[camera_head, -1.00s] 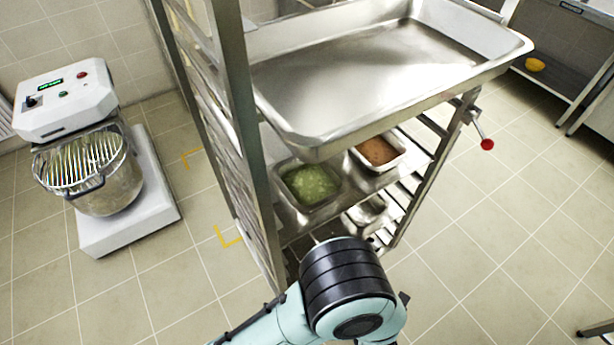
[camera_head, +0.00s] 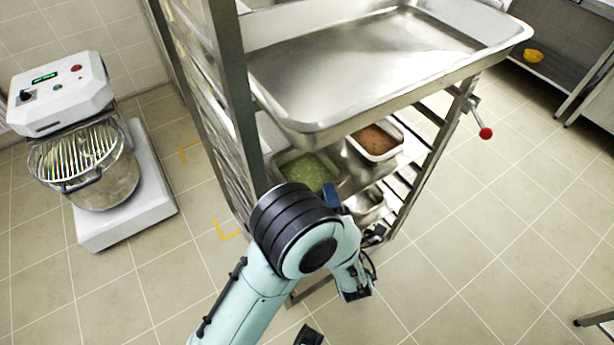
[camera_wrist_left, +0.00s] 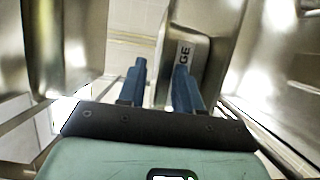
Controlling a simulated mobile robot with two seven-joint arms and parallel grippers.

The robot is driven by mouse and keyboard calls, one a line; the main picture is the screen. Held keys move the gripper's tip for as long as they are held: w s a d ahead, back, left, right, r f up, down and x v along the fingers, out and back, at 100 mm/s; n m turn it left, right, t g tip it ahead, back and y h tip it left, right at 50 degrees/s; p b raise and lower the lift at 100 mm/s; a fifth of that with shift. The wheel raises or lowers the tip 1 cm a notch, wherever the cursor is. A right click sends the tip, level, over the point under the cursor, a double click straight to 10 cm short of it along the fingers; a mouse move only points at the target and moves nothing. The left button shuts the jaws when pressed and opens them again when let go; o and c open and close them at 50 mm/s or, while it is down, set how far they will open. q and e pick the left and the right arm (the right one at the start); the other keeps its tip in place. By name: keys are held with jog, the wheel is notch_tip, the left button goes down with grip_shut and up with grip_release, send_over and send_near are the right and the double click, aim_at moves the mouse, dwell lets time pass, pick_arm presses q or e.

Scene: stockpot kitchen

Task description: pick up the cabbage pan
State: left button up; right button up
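The cabbage pan (camera_head: 308,172) is a steel pan of green contents on a lower level of the rack, under the big top tray. My arm partly covers its front. In the left wrist view a steel pan wall (camera_wrist_left: 215,48) carries a label ending in "GE". In the head view a blue finger (camera_head: 332,196) shows at the pan's near right corner.
A large empty tray (camera_head: 370,60) overhangs the pans. A pan of orange-brown food (camera_head: 375,141) stands to the right, with another steel pan (camera_head: 366,206) lower down. Rack posts (camera_head: 232,90) flank the level. A mixer (camera_head: 85,150) stands left.

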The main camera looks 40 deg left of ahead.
pick_arm(q)
grip_shut()
dwell(1.4)
